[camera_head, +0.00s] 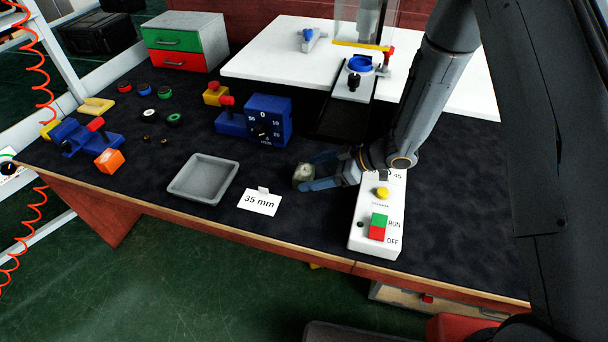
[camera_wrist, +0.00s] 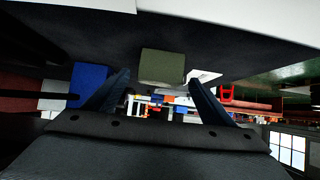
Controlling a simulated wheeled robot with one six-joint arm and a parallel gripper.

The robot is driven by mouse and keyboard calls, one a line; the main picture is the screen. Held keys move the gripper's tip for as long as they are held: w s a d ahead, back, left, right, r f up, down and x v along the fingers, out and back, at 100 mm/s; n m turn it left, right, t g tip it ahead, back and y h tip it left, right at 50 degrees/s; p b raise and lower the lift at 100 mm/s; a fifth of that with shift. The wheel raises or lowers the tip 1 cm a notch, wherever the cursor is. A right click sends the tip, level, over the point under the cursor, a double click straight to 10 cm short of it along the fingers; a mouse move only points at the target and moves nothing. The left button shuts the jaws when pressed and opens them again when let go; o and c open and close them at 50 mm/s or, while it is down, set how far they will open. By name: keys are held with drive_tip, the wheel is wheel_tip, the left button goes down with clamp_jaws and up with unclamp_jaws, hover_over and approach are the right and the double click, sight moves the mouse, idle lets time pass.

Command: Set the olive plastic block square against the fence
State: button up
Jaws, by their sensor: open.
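The olive block (camera_head: 303,177) is on the dark bench mat, to the right of the 35 mm card. My gripper (camera_head: 322,172) is low over the mat, its blue fingers pointing left at the block. In the wrist view the olive block (camera_wrist: 162,66) shows in the gap between the spread fingers of my gripper (camera_wrist: 158,82), at or just beyond the tips. Whether either finger touches it cannot be told. No part is clearly recognisable as the fence; a yellow bar (camera_head: 362,45) lies by the machine at the back.
A white control box (camera_head: 377,215) with buttons stands right under my wrist. A blue dial block (camera_head: 267,120) stands behind the gripper. A grey tray (camera_head: 203,179) and the 35 mm card (camera_head: 259,201) lie to the left. The mat between card and control box is mostly clear.

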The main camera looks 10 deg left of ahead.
drive_tip(key=shift+x, duration=0.9)
drive_tip(key=c, duration=1.3)
drive_tip(key=shift+r+p, duration=0.15)
drive_tip(key=shift+p, duration=0.15)
